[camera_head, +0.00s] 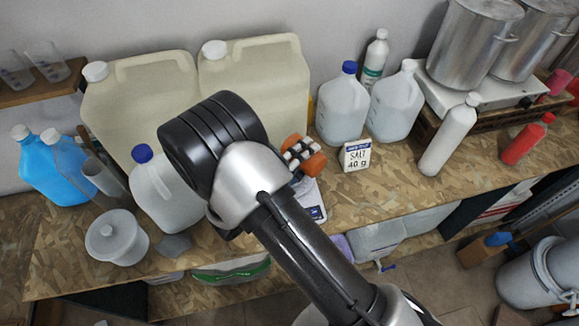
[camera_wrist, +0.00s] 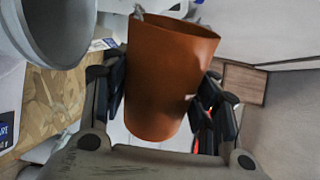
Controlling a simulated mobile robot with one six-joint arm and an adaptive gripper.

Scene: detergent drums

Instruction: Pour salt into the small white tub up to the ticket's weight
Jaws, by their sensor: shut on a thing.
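My gripper (camera_head: 303,152) is shut on an orange cup (camera_head: 314,165), held above the bench behind my arm. In the wrist view my gripper (camera_wrist: 163,88) has a finger on each side of the orange cup (camera_wrist: 165,70), which stands mouth up with a slight tilt. Its contents are hidden. A ticket (camera_head: 357,156) reading "SALT 40 g" stands on the bench to the right. A white device with a blue-edged panel (camera_head: 315,213), perhaps a scale, lies partly hidden by my arm. A pale round vessel (camera_wrist: 70,30) fills the wrist view's upper left; I cannot tell whether it is the small white tub.
Large cream canisters (camera_head: 265,80) and clear jugs (camera_head: 343,105) line the wall. A white bottle (camera_head: 449,137) and red bottle (camera_head: 527,140) stand right. Bare bench (camera_head: 385,185) lies around the ticket.

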